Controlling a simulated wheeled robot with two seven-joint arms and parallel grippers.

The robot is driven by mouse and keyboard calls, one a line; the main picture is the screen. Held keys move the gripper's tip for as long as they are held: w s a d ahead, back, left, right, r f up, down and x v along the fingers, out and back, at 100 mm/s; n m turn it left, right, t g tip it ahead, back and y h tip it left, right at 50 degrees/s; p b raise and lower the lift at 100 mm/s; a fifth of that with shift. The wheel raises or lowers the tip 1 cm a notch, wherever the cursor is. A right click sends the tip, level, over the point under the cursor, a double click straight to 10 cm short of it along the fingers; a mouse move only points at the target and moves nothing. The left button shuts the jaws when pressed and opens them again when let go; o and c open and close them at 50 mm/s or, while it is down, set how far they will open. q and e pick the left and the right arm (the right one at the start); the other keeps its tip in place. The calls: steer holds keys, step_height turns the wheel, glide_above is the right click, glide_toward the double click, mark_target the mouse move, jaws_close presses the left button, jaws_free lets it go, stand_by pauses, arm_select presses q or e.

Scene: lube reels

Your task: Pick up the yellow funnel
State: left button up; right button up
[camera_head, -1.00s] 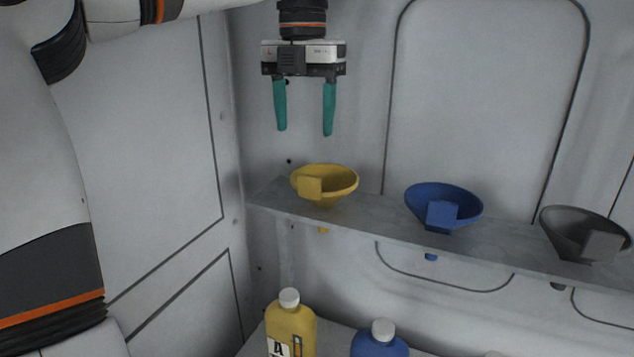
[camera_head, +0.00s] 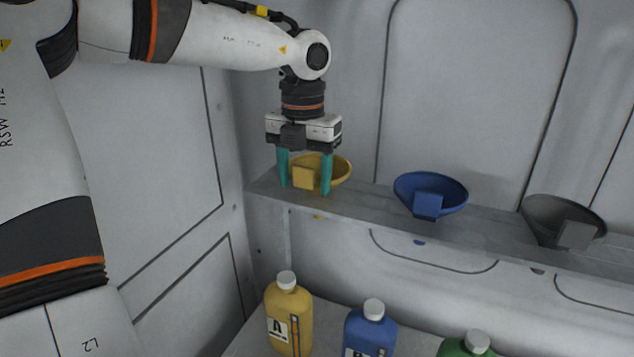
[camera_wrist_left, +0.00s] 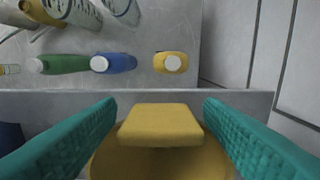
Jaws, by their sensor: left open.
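The yellow funnel (camera_head: 338,171) sits in the shelf at the left end, its square tab (camera_head: 306,177) facing forward. My left gripper (camera_head: 305,190) points down in front of it, its two teal fingers on either side of the tab. The fingers are open, with a gap on both sides of the tab in the left wrist view, where the tab (camera_wrist_left: 160,125) lies between them and the funnel bowl (camera_wrist_left: 160,163) is below. Part of the bowl is hidden behind the fingers. My right gripper is not in view.
A blue funnel (camera_head: 430,190) and a grey funnel (camera_head: 562,220) sit further right on the grey shelf (camera_head: 375,203). Below stand a yellow bottle (camera_head: 289,310), a blue bottle (camera_head: 370,331) and a green bottle (camera_head: 467,346). A wall closes the left side.

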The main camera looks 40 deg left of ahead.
arm_select(q)
steer(key=c, duration=1.3)
steer(key=shift+r, duration=0.1)
